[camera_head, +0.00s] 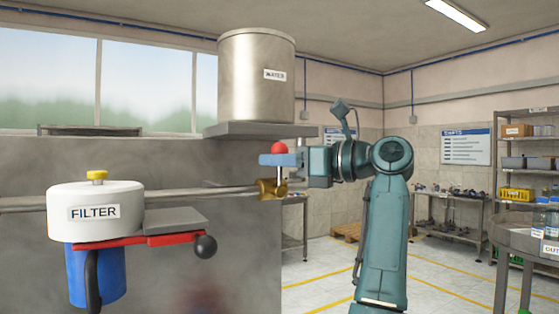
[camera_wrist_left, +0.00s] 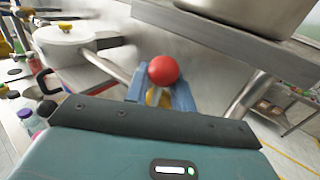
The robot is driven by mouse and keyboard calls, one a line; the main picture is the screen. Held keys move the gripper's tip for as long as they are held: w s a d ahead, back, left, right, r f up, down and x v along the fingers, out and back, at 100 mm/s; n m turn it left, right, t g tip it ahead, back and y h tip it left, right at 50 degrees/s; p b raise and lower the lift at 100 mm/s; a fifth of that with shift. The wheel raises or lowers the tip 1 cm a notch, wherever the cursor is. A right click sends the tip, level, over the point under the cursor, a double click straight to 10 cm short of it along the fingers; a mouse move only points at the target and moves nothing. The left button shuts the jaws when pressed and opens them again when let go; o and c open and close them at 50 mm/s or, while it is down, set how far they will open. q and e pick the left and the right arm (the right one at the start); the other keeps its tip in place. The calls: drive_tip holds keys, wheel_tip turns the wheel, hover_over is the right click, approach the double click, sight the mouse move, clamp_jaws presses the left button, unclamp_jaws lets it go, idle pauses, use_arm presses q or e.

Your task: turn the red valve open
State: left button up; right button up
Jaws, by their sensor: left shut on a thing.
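The red valve has a round red knob (camera_head: 279,148) on top of a brass body (camera_head: 268,188), on a grey pipe below the water tank. My left gripper (camera_head: 279,160) reaches it from the right, with its blue fingers just below the knob. In the left wrist view the red knob (camera_wrist_left: 163,69) sits between the two blue fingers (camera_wrist_left: 160,92), which are shut on the valve. My right gripper is in neither view.
A metal water tank (camera_head: 256,78) stands on a shelf (camera_head: 258,130) just above the gripper. A white filter housing (camera_head: 96,209) with a red lever (camera_head: 140,240) is at the left. A round table (camera_head: 520,236) and shelving stand at the right.

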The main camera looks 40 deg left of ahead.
use_arm(q)
clamp_jaws()
drive_tip(key=shift+w+d+m, duration=0.1)
drive_tip(key=shift+w+m, duration=0.05)
drive_tip(key=shift+m, duration=0.15)
drive_tip(key=shift+w+d+f+m+t+y+b, duration=0.15)
drive_tip(key=shift+w+m+y, duration=0.4)
drive_tip(key=shift+m, duration=0.5)
drive_tip(key=shift+w+d+f+m+t+y+b, duration=0.15)
drive_tip(key=shift+w+m+y, duration=0.25)
drive_tip(key=shift+m+y, duration=0.5)
drive_tip(key=shift+w+d+f+m+t+y+b, duration=0.15)
drive_tip(key=shift+w+m+y, duration=0.3)
drive_tip(key=shift+m, duration=0.8)
drive_tip(key=o, duration=0.8)
unclamp_jaws()
drive_tip(key=shift+w+f, duration=0.1)
drive_tip(key=b+v, duration=0.1)
drive_tip(key=v, duration=1.2)
